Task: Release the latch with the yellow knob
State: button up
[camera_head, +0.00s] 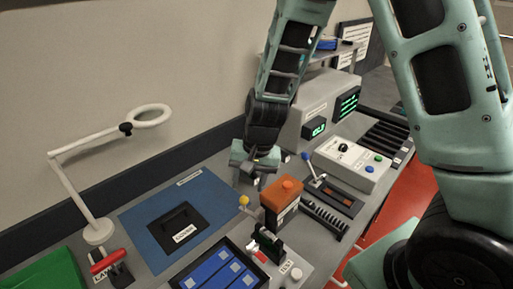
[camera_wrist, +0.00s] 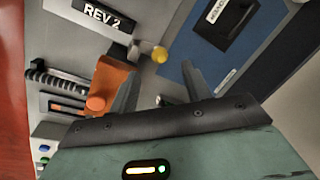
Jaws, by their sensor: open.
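The yellow knob (camera_head: 244,199) is a small ball on a short stem, beside the blue mat in the head view. It also shows in the wrist view (camera_wrist: 159,54), near the top centre. My gripper (camera_head: 249,182) points down above the bench, slightly behind the knob. In the wrist view its two dark fingers (camera_wrist: 160,68) are spread apart and empty, with the knob just beyond the gap between their tips. I cannot tell the height left between tips and knob. The latch mechanism under the knob is mostly hidden.
An orange-topped block (camera_head: 283,190) stands close to the right of the knob; it appears beside one finger in the wrist view (camera_wrist: 112,78). A blue mat (camera_head: 150,222) with a black case lies left. A blue-handled lever (camera_head: 310,168) and button box (camera_head: 350,165) stand right.

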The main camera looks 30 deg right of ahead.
notch_tip(320, 180, up, 12)
jog(key=s+d, duration=0.1)
jog(key=d, duration=0.1)
jog(key=shift+f, duration=0.15)
dwell(0.4)
